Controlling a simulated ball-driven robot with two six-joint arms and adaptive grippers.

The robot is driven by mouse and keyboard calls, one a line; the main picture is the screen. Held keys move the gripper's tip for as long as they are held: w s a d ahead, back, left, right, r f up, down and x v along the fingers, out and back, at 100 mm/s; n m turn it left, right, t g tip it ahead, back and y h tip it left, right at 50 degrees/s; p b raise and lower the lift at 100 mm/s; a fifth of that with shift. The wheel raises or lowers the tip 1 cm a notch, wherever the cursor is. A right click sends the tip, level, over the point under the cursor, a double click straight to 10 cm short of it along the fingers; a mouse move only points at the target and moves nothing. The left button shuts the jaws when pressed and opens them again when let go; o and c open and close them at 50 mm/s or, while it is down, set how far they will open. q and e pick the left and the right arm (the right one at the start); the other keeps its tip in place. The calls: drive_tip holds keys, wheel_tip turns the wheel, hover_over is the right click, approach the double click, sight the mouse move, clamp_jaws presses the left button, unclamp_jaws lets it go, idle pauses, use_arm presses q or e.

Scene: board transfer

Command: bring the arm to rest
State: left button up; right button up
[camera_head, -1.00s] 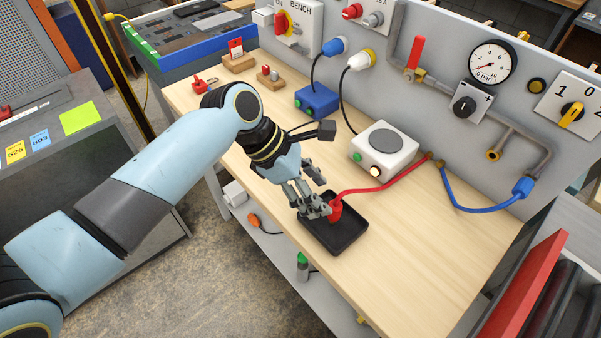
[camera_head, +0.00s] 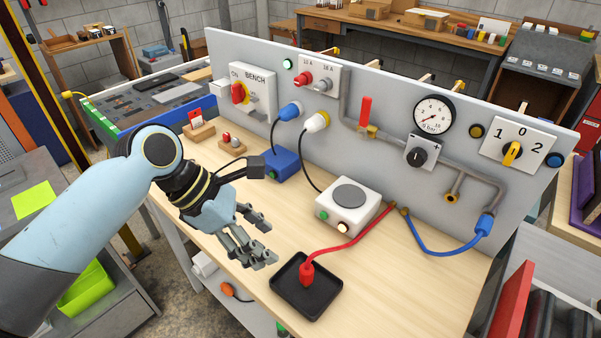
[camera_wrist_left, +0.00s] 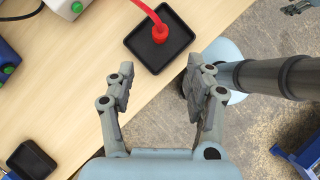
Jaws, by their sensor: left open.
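My left gripper (camera_head: 256,238) is open and empty above the wooden bench top, to the left of the black tray. In the left wrist view its two fingers (camera_wrist_left: 160,88) stand wide apart with nothing between them. The red hose end (camera_head: 306,274) stands in the black tray (camera_head: 322,300), apart from the gripper. The tray and the red hose end (camera_wrist_left: 160,33) also show beyond the fingers in the left wrist view. My right gripper is not clearly seen in the head view; a grey gripper part (camera_wrist_left: 298,7) shows at the top right corner of the left wrist view.
A white box with a grey disc (camera_head: 347,205) and a blue box (camera_head: 282,164) stand on the bench. The grey panel behind carries a gauge (camera_head: 434,116), knobs, pipes and a blue hose (camera_head: 440,250). A red board (camera_head: 512,300) stands at the lower right. The bench's right front is clear.

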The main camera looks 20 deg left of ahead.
use_arm(q)
drive_tip(key=s+a+r+m+y, duration=0.35)
drive_tip(key=s+m, duration=0.45)
drive_tip(key=m, duration=0.4)
drive_tip(key=s+a+r+m+y, duration=0.35)
drive_tip(key=s+m, duration=0.45)
drive_tip(key=m, duration=0.4)
drive_tip(key=s+f+b+x, duration=0.1)
drive_tip(key=s+b+x, duration=0.25)
drive_tip(key=x, duration=0.85)
drive_tip(key=s+b+x, duration=0.2)
drive_tip(key=b+x, duration=0.2)
drive_tip(key=x, duration=0.8)
drive_tip(key=s+a+f+b+x, duration=0.1)
drive_tip(key=s+b+x, duration=0.25)
drive_tip(key=x, duration=0.85)
drive_tip(key=s+f+g+b, duration=0.1)
drive_tip(key=s+f+b, duration=0.4)
drive_tip(key=s+f, duration=0.5)
drive_tip(key=s+f+b, duration=0.5)
drive_tip(key=s+f, duration=0.4)
drive_tip(key=f, duration=0.9)
drive_tip(key=shift+s+a+n+g, duration=0.3)
drive_tip(key=shift+s+a+g, duration=0.05)
drive_tip(key=shift+a+g, duration=0.05)
